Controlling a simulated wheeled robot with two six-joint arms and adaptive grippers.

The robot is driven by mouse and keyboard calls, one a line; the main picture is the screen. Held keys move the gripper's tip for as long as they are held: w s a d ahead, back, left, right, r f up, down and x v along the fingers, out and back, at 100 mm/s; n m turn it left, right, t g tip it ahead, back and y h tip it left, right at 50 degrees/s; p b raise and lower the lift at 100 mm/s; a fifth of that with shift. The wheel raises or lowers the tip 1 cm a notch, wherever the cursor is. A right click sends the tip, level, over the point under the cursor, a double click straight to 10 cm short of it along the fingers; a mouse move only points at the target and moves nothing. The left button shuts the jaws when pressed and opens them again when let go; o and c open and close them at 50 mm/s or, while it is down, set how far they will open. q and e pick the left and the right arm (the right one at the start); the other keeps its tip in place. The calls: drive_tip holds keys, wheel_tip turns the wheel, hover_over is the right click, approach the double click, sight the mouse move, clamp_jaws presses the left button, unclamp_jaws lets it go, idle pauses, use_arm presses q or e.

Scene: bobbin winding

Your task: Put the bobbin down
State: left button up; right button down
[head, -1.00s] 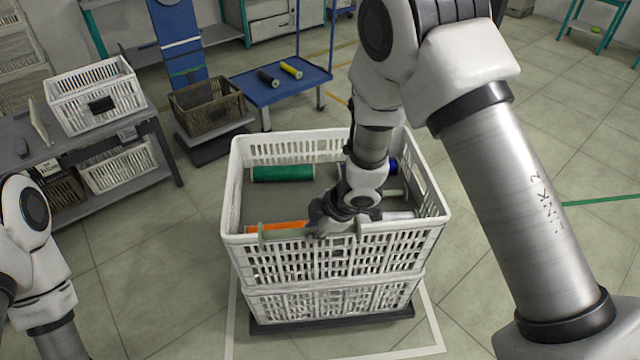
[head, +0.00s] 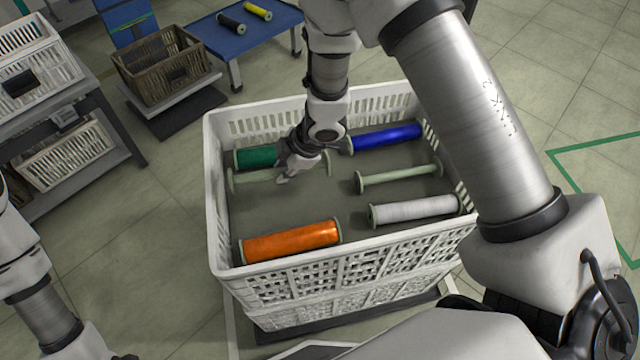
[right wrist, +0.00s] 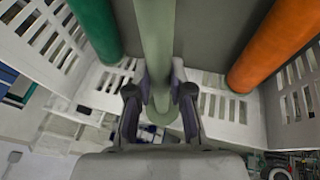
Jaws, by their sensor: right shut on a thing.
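The bobbin is a bare pale green spool (head: 247,178) with a round flange at each end. My right gripper (head: 286,176) is shut around its shaft, inside the white crate (head: 212,215). The bobbin lies level between a green-wound bobbin (head: 255,157) and an orange-wound bobbin (head: 291,241). In the right wrist view the pale shaft (right wrist: 156,40) runs between the two fingers (right wrist: 160,103), with one flange just beyond them. I cannot tell whether it touches the crate floor. Of my left arm only links show at the left edge.
The crate also holds a blue bobbin (head: 386,137), another bare pale bobbin (head: 400,178) and a white-wound bobbin (head: 414,209). Grey floor between the rows is clear. The crate walls stand close around. A blue cart (head: 215,38) and a brown crate (head: 160,68) are behind.

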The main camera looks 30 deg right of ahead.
use_arm(q)
wheel_tip(320, 180, down, 3)
drive_tip(key=shift+r+b, duration=0.15)
drive_tip(key=shift+b, duration=0.85)
use_arm(e)
wheel_tip(320, 180, down, 9)
drive_tip(key=shift+r, duration=0.15)
drive_tip(key=c, duration=1)
unclamp_jaws()
drive_tip(key=shift+c, duration=0.2)
drive_tip(key=shift+r, duration=0.15)
use_arm(q)
drive_tip(key=shift+r+p, duration=0.95)
use_arm(e)
drive_tip(key=v, duration=1.1)
drive_tip(key=shift+s+r, duration=0.25)
drive_tip(key=shift+r, duration=0.05)
drive_tip(key=shift+d, duration=0.15)
